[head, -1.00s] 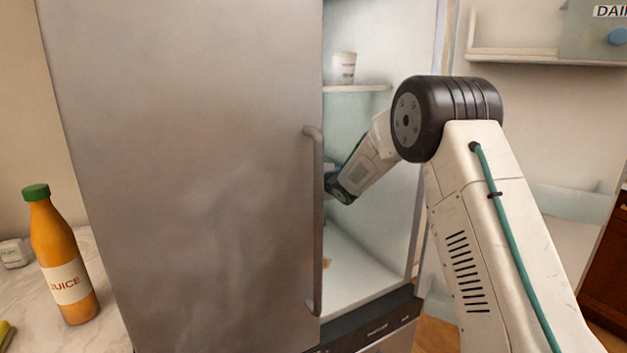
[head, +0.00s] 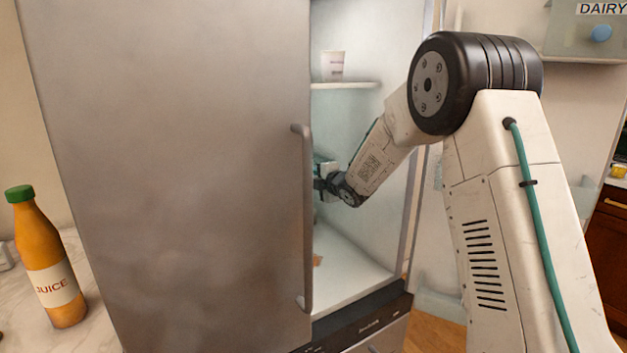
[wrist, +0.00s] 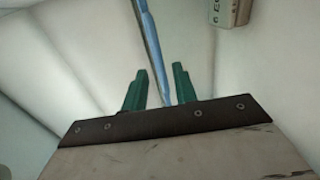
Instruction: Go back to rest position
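My gripper (wrist: 158,88) shows in the wrist view with its two green fingers apart and nothing held between them. A thin blue bar runs past behind the fingers, with a gap to either side; I cannot tell what it belongs to. In the head view my arm reaches into the opening of the fridge (head: 355,255), and the fingers are largely hidden behind the left fridge door (head: 170,170).
The left door's handle (head: 305,220) stands close to my wrist. A white cup (head: 334,66) sits on the upper fridge shelf (head: 345,86). A juice bottle (head: 48,262) stands on the counter at left. A pale box with lettering (wrist: 230,10) shows in the wrist view.

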